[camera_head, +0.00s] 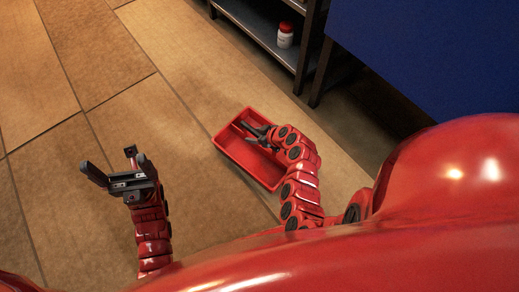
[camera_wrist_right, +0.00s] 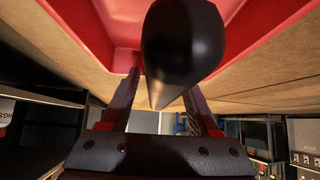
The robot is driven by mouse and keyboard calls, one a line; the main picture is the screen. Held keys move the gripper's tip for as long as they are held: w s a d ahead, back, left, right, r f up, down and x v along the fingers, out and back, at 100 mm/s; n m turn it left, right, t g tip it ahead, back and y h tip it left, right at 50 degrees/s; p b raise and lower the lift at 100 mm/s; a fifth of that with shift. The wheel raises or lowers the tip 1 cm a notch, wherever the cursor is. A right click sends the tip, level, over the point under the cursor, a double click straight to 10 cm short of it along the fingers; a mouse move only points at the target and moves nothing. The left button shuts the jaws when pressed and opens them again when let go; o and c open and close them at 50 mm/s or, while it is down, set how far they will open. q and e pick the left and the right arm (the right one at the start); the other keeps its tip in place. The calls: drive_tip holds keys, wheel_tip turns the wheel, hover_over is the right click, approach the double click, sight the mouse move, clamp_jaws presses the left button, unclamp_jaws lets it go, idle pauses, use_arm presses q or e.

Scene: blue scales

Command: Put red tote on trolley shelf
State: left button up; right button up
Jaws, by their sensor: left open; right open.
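The red tote (camera_head: 226,142) is an open, shallow rectangular box lying on the floor in the head view. Its red wall also fills the top of the right wrist view (camera_wrist_right: 60,18). My right gripper (camera_head: 252,131) is open over the tote's inside, near its far end; whether it touches the tote I cannot tell. In the right wrist view, a black rounded object (camera_wrist_right: 183,42) lies between or beyond the fingers; I cannot tell what it is. My left gripper (camera_head: 112,166) is open and empty, left of the tote.
A blue panel (camera_head: 430,60) fills the upper right. The tan tiled floor (camera_head: 60,60) is clear to the left.

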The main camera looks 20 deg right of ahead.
clamp_jaws()
idle(0.3)
idle(1.1)
